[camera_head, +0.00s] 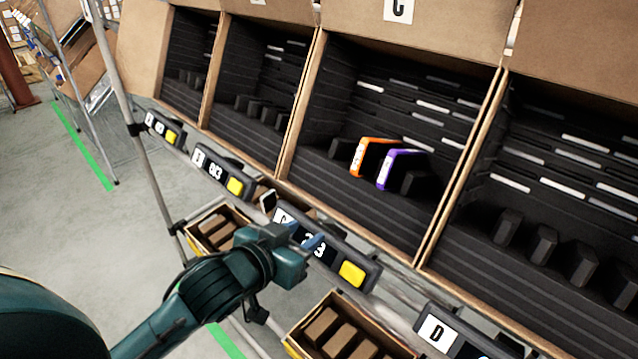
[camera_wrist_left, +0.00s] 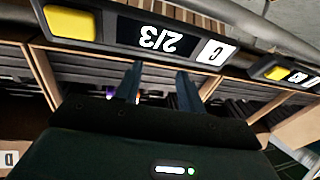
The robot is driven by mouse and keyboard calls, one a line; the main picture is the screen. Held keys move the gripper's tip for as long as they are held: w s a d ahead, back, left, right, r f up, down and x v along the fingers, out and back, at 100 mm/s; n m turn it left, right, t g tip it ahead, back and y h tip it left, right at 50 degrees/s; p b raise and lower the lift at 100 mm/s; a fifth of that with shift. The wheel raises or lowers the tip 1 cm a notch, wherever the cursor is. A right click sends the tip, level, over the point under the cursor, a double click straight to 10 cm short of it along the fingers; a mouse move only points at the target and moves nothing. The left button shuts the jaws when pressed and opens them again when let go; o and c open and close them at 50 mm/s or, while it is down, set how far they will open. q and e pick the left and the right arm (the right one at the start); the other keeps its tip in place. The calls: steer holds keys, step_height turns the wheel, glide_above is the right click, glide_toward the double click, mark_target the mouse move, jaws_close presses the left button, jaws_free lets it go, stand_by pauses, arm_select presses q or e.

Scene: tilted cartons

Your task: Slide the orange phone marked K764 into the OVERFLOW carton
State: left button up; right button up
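An orange phone (camera_head: 370,156) stands on edge between dark dividers in the carton marked C (camera_head: 330,100) in the head view. Its marking is too small to read. A purple phone (camera_head: 399,169) stands just right of it. My left gripper (camera_head: 305,238) is outside and below this carton, in front of its display bar (camera_head: 332,252). In the left wrist view its two fingers (camera_wrist_left: 157,86) are apart with nothing visible between them. No carton with a readable OVERFLOW label shows. My right gripper is not in view.
More tilted cartons with dark dividers stand on both sides, including one at the right (camera_head: 560,200). Display bars with yellow buttons run along the front edge. Small cartons with brown dividers (camera_head: 345,325) sit lower down. Open grey floor (camera_head: 60,180) lies at the left.

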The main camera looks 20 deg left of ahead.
mark_target(370, 149)
arm_select(q)
steer(key=w+d+r+m+t+h, duration=0.2)
steer(key=w+r+t+h, duration=0.15)
steer(key=r, duration=0.65)
steer(key=shift+g+h, duration=0.35)
steer(key=p+x, duration=0.2)
steer(key=x, duration=1)
steer(key=shift+f, duration=0.15)
steer(key=shift+w+d, duration=0.25)
steer(key=shift+w, duration=0.35)
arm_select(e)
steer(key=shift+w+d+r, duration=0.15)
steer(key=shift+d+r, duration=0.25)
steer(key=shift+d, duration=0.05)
arm_select(q)
steer(key=shift+c, duration=0.2)
jaws_close()
steer(key=c, duration=0.6)
jaws_free()
jaws_close()
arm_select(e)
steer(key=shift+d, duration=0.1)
